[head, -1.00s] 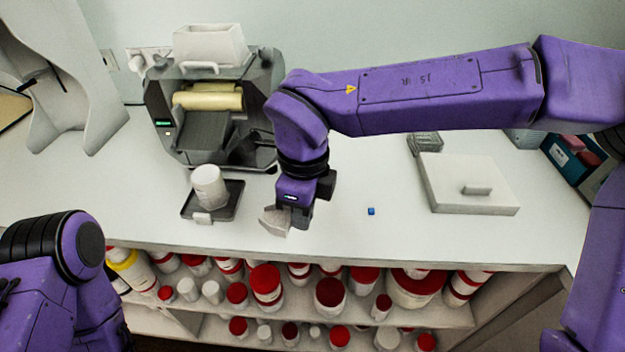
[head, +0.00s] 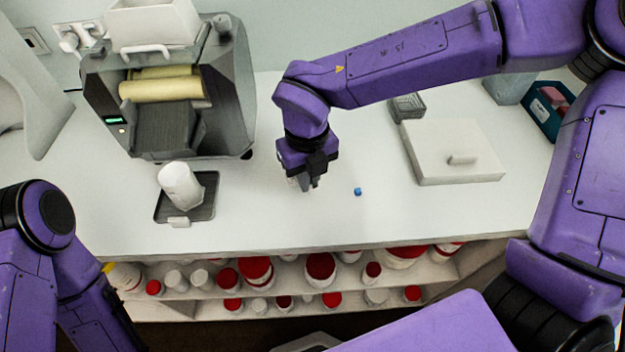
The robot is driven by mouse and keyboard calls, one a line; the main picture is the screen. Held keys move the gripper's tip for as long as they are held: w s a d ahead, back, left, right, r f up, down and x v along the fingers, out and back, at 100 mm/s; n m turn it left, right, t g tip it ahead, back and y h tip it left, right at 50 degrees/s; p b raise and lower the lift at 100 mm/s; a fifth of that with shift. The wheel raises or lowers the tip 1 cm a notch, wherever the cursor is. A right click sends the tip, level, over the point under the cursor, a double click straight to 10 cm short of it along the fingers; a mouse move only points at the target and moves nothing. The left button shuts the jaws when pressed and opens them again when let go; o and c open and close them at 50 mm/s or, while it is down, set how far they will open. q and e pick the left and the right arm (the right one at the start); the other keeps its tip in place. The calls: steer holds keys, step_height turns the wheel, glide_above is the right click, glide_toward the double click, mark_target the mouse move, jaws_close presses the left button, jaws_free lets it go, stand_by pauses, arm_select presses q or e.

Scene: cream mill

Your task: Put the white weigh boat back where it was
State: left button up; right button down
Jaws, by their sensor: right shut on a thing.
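My right gripper (head: 309,184) points down over the white counter, between the dark tray with the white container and a small blue cube. It is shut on the white weigh boat (head: 301,183), of which only a small pale part shows at the fingers' left. The rest of the boat is hidden behind the gripper. I cannot tell whether the boat touches the counter. My left arm is at the left edge, and its gripper is out of view.
A roller mill (head: 165,95) stands at the back left. A white container (head: 180,185) stands on a dark tray (head: 205,200). A blue cube (head: 358,191) lies right of the gripper. A flat white box (head: 440,135) lies further right. Shelves of bottles (head: 255,270) are below the counter.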

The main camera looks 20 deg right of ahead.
steer(key=f, duration=0.1)
steer(key=d+f, duration=0.1)
steer(key=f, duration=0.2)
steer(key=shift+w+d+f, duration=0.2)
steer(key=shift+w+f, duration=0.05)
steer(key=shift+f, duration=0.2)
steer(key=shift+f, duration=0.1)
steer(key=c, duration=1.2)
jaws_free()
step_height(320, 180, up, 12)
steer(key=shift+r, duration=0.2)
